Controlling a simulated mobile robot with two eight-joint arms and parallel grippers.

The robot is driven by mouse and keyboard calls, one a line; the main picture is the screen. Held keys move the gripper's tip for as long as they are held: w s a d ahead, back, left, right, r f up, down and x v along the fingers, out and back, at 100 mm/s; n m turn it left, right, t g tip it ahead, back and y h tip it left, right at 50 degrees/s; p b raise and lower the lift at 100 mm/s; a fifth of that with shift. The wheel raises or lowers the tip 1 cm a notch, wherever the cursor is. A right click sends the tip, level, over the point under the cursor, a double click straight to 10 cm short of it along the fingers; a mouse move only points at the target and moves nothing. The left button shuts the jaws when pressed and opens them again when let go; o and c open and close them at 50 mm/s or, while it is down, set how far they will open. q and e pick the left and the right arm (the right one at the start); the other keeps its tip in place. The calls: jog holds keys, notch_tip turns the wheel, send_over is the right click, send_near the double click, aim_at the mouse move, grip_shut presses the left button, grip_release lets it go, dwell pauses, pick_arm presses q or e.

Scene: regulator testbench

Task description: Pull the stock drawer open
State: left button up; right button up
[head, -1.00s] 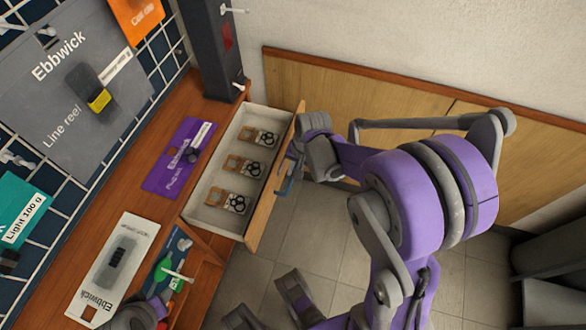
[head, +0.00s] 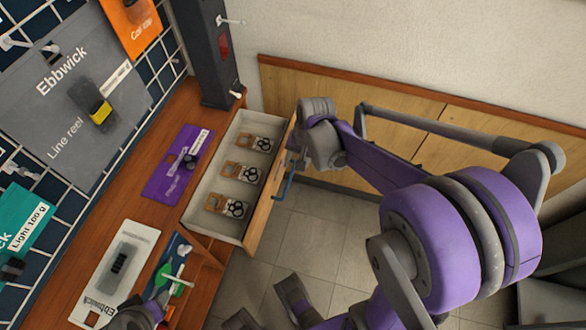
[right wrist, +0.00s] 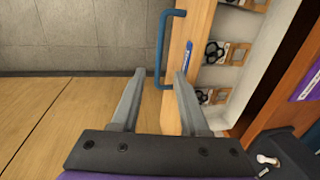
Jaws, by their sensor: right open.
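The stock drawer (head: 207,218) is open, pulled out from the bench, with three packets in it. Its wooden front (head: 262,215) bears a blue handle (head: 283,183), which also shows in the right wrist view (right wrist: 162,50). My right gripper (head: 290,158) is at the drawer front by the handle, and its fingers are partly hidden in the head view. In the right wrist view the right gripper (right wrist: 160,74) is open and empty; the near end of the handle shows between its fingertips. My left gripper (head: 150,308) is low at the left; its jaws cannot be made out.
A purple plug bait card (head: 172,180) and a white Ebbwick card (head: 95,300) lie on the wooden bench (head: 135,195). A dark post (head: 200,60) stands behind the drawer. Wood panelling (head: 350,110) lines the wall. Tiled floor (head: 310,235) is free before the drawer.

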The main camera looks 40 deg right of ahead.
jog(key=shift+s+d+r, duration=0.1)
jog(key=shift+r, duration=0.7)
jog(key=shift+s+d+r, duration=0.1)
jog(key=shift+r, duration=0.7)
jog(key=s+a+r+n+t+h+p, duration=0.1)
jog(key=s+a+r+n+t+p, duration=0.2)
jog(key=s+a+r+n+p, duration=0.7)
notch_tip(320, 180, up, 4)
jog(key=shift+a+f+t+p, duration=0.1)
jog(key=shift+a+t+p, duration=0.25)
jog(key=shift+p, duration=0.5)
jog(key=shift+s, duration=0.15)
jog(key=shift+d, duration=0.1)
